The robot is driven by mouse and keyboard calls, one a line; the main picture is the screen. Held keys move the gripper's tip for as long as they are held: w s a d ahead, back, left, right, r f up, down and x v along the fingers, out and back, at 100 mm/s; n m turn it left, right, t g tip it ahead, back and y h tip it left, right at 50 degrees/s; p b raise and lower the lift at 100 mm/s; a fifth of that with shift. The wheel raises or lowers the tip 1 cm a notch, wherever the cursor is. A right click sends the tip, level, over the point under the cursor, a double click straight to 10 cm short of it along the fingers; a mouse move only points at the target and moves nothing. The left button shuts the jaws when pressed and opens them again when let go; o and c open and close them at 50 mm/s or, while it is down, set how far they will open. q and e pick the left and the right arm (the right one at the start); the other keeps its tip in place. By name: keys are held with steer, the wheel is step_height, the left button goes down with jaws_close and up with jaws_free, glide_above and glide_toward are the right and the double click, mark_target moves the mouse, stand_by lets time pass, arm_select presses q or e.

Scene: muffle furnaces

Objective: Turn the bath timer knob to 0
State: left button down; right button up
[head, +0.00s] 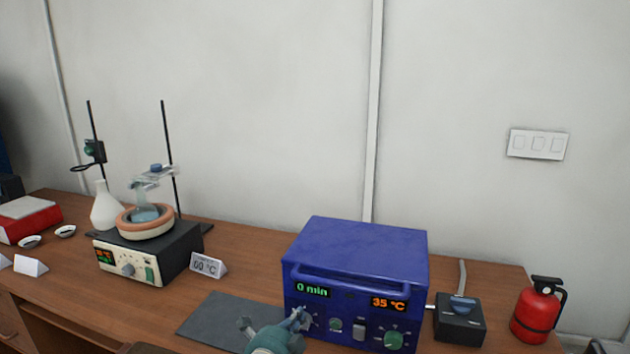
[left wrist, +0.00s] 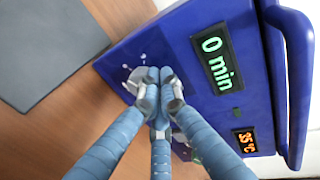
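The blue bath box (head: 355,252) stands on the bench with a green display (head: 312,289) reading 0 min. The bath timer knob (head: 307,321) is below that display, partly hidden by my left gripper (head: 301,316). In the left wrist view, the grey timer knob (left wrist: 131,82) shows beside and behind the fingertips. My left gripper (left wrist: 160,77) has its fingers closed together at the knob, in front of the panel. Whether they pinch the knob or only touch it is hidden. The display (left wrist: 216,60) also reads 0 min there. My right gripper is not in view.
An orange display (head: 388,304) reads 35 °C, above a green knob (head: 393,340). A handle bar (head: 350,284) crosses the box front. A dark mat (head: 215,318) lies left. A hotplate (head: 150,255), black switch box (head: 460,322) and red extinguisher (head: 536,312) stand nearby.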

arm_select(q)
steer(key=s+a+p, duration=0.2)
steer(key=s+p, duration=0.2)
steer(key=s, duration=0.1)
steer(key=shift+s+r, duration=0.25)
steer(key=shift+s, duration=0.05)
stand_by(0.4)
steer(key=shift+a, duration=0.1)
